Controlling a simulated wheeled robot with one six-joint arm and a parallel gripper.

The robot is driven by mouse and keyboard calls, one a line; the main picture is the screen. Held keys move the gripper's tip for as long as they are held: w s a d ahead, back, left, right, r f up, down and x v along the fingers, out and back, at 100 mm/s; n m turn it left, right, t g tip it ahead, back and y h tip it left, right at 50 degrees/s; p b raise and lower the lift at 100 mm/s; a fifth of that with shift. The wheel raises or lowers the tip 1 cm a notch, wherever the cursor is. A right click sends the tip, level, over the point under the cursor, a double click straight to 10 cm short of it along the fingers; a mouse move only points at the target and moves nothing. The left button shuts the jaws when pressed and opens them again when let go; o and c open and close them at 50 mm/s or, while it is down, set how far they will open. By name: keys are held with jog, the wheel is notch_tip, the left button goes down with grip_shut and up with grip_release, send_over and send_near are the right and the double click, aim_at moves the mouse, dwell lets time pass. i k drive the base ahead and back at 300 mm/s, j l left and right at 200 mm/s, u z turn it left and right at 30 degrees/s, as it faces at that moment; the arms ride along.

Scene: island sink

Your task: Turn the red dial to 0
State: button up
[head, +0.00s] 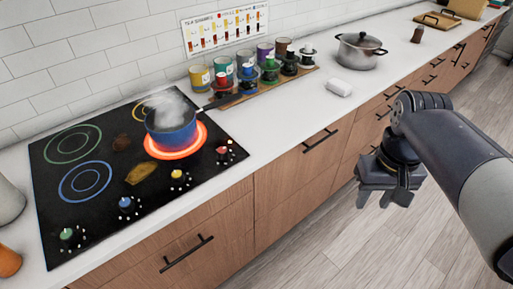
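The red dial (222,150) is on the front right corner of the black cooktop (100,222), with small white marks around it; its pointer and setting are too small to read. A burner (204,143) glows red-orange behind it, under a steaming blue pot (172,135). Other dials along the front edge are yellow (177,174), blue (125,202) and green (67,233). My gripper (378,198) hangs over the floor in front of the drawers, to the right of and well apart from the red dial. Nothing shows in it; its finger gap is unclear.
The pot's dark handle (222,101) reaches right, behind the red dial. A wooden tray (247,97) with several coloured canisters and jars stands further back. A white object (339,88) and a lidded steel pot (359,53) sit on the counter.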

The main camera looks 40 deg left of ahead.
aim_at(222, 153)
jog(key=j+u, duration=0.1)
jog(key=u, duration=0.3)
jog(key=i+u, duration=0.15)
jog(key=u, duration=0.25)
jog(key=i+u, duration=0.1)
jog(key=u, duration=0.3)
jog(key=i+u, duration=0.1)
jog(key=u, duration=0.3)
jog(key=i+l+u, duration=0.1)
jog(key=i, duration=0.65)
